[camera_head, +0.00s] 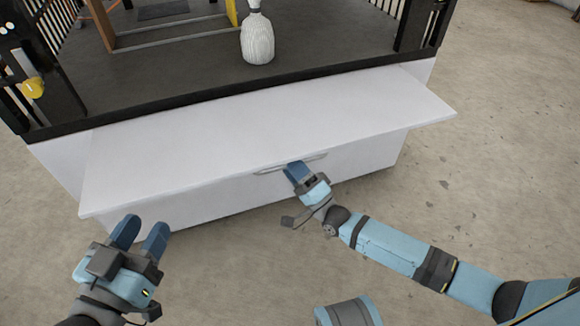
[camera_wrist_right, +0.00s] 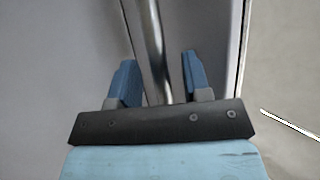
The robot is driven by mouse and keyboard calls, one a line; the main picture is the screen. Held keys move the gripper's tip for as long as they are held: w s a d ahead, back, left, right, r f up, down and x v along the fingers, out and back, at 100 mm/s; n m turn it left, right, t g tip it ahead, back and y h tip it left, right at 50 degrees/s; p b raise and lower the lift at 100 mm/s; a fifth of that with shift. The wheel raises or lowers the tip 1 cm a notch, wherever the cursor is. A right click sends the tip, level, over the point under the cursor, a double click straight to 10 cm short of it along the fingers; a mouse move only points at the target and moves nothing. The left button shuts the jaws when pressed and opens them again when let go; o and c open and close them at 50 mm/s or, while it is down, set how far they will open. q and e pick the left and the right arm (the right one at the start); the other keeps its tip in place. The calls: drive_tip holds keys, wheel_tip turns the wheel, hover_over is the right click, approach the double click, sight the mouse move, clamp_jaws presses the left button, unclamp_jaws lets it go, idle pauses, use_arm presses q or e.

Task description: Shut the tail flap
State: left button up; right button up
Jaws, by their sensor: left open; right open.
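The tail flap (camera_head: 230,130) is a white panel that sticks out from the black rear edge of a cargo bed, lying roughly flat. A metal bar handle (camera_head: 310,157) runs along its front edge. My right gripper (camera_head: 293,166) is at this handle with its fingers open. In the right wrist view the handle bar (camera_wrist_right: 152,45) passes between the two open blue fingers (camera_wrist_right: 158,80); contact is not clear. My left gripper (camera_head: 141,228) is open and empty, in front of the flap's left corner and apart from it.
A white ribbed vase-like object (camera_head: 258,40) stands on the dark bed floor (camera_head: 190,68) near the flap. Black posts flank the bed. The concrete floor (camera_head: 490,150) to the right is clear.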

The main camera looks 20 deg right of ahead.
drive_tip(key=shift+w+a+r, duration=0.2)
drive_tip(key=shift+w, duration=0.2)
drive_tip(key=shift+w+a+r, duration=0.1)
drive_tip(key=shift+w+r, duration=0.1)
clamp_jaws()
drive_tip(key=shift+r, duration=0.1)
